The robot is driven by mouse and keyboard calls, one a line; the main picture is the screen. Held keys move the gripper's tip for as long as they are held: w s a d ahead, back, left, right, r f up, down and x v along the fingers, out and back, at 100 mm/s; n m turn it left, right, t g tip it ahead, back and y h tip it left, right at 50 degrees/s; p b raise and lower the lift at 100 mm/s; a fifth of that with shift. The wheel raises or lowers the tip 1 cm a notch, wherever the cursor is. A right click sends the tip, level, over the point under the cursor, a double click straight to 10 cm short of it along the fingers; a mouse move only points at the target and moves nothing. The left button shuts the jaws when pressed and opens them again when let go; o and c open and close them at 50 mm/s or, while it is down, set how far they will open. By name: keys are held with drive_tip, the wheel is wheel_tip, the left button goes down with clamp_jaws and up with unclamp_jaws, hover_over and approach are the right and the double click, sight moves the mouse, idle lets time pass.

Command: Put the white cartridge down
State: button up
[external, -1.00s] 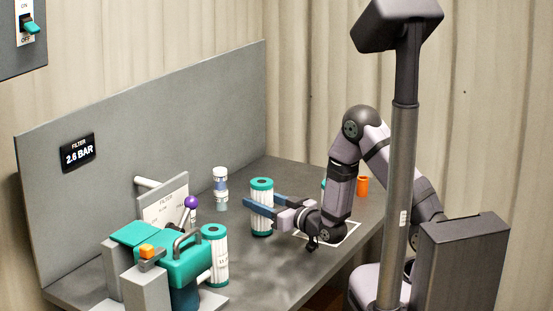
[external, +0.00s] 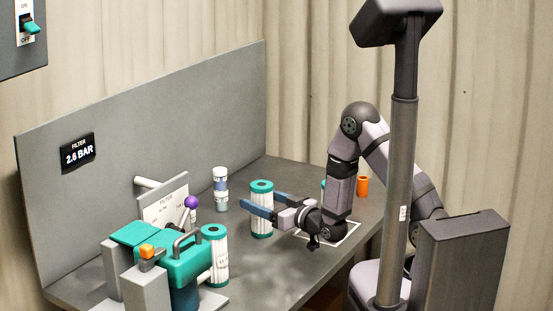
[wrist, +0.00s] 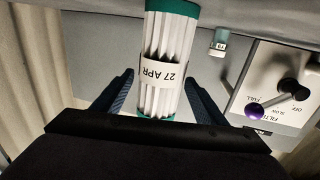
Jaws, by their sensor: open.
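A white pleated cartridge (external: 262,226) with teal end caps stands upright on the grey bench, left of my arm. In the wrist view the white cartridge (wrist: 174,40) shows a label reading "27 APR". My gripper (external: 264,201) is open around it, one blue finger crossing in front of its body. In the wrist view my gripper (wrist: 160,78) has a finger on each side, with visible gaps to the cartridge. A second white cartridge (external: 215,262) with a teal cap stands beside the teal filter unit (external: 185,266).
A small bottle (external: 220,188) stands near the back panel. A filter sign (external: 163,203) and purple-knobbed lever (external: 191,203) stand at left. An orange cup (external: 363,186) is behind my arm. A white-outlined patch (external: 345,236) lies under my wrist.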

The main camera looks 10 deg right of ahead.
sight(270, 201)
drive_tip(key=b+v, duration=0.1)
drive_tip(key=v, duration=0.4)
drive_tip(key=shift+b, duration=0.35)
drive_tip(key=shift+s+d+r+p, duration=0.15)
drive_tip(key=shift+r+p, duration=0.25)
drive_tip(key=shift+p, duration=0.5)
drive_tip(key=p+v, duration=0.1)
drive_tip(key=p, duration=0.2)
drive_tip(key=shift+s+d+f, duration=0.15)
drive_tip(key=shift+s, duration=0.15)
